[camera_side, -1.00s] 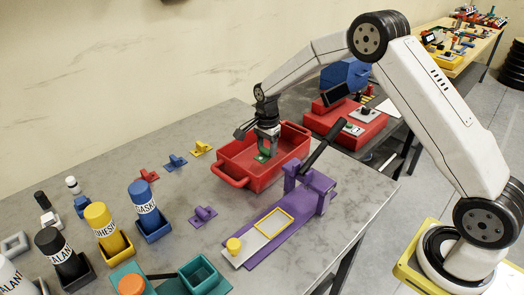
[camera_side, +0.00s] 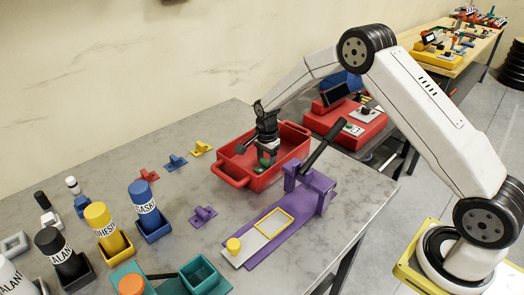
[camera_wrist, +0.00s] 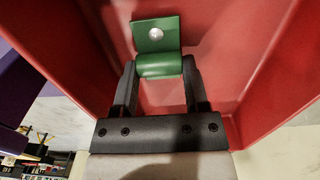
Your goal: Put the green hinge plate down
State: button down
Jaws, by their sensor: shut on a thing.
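The green hinge plate (camera_wrist: 156,36) is between the fingers of my gripper (camera_wrist: 160,72) in the wrist view. Its flat part has a round silver spot and its rolled edge lies between the fingertips. In the side view my gripper (camera_side: 266,158) is shut on the green hinge plate (camera_side: 264,163), down inside the red tray (camera_side: 238,180). The plate is partly hidden there by the fingers. I cannot tell whether it touches the tray floor.
A purple hinge plate (camera_side: 203,216) lies in front. A purple press (camera_side: 312,190) with a dark lever stands close at the tray's right. Labelled bottles (camera_side: 100,222) stand at left.

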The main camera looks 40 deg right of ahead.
aim_at(266, 160)
jog(key=shift+f, duration=0.1)
jog(key=shift+c, duration=0.5)
grip_release()
notch_tip(266, 160, up, 12)
dwell(0.4)
dwell(0.4)
